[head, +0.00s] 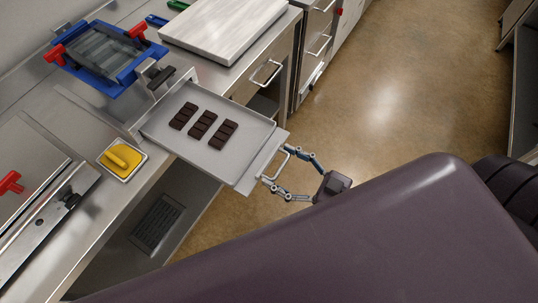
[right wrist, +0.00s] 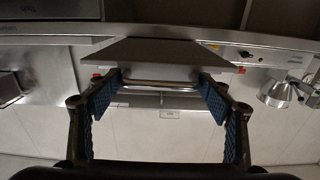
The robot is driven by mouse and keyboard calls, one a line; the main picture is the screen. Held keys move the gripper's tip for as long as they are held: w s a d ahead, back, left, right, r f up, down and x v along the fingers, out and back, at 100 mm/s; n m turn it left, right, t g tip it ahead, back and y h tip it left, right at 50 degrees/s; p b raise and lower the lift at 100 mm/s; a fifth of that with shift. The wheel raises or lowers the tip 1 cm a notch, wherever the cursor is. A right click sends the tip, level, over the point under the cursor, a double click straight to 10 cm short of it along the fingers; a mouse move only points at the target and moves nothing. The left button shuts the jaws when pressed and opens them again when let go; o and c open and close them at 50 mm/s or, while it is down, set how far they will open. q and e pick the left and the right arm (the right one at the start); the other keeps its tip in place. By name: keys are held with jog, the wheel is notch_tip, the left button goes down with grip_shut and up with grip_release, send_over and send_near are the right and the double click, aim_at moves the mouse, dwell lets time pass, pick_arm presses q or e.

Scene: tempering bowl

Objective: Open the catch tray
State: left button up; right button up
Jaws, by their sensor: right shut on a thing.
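The catch tray (head: 165,150) is a flat grey metal tray that sticks out past the counter's front edge, over the floor. Three dark chocolate bars (head: 223,135) lie in it, side by side. A bar handle (head: 274,171) is on its front end; it also shows in the right wrist view (right wrist: 160,86). My right gripper (head: 279,169) is at the handle, one finger at each end, shut on it. In the right wrist view my right gripper (right wrist: 158,95) has its blue pads at the handle's two ends. My left gripper is not in view.
On the steel counter stand a blue mould frame with red clamps (head: 103,62), a pale board (head: 222,28) and a yellow sponge in a small dish (head: 122,158). A drawer with a handle (head: 267,73) is beyond the tray. The floor (head: 400,85) to the right is clear.

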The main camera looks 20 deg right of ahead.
jog(key=shift+s+d, duration=0.15)
jog(key=shift+d, duration=0.15)
jog(key=o, duration=1.4)
jog(key=v, duration=1.2)
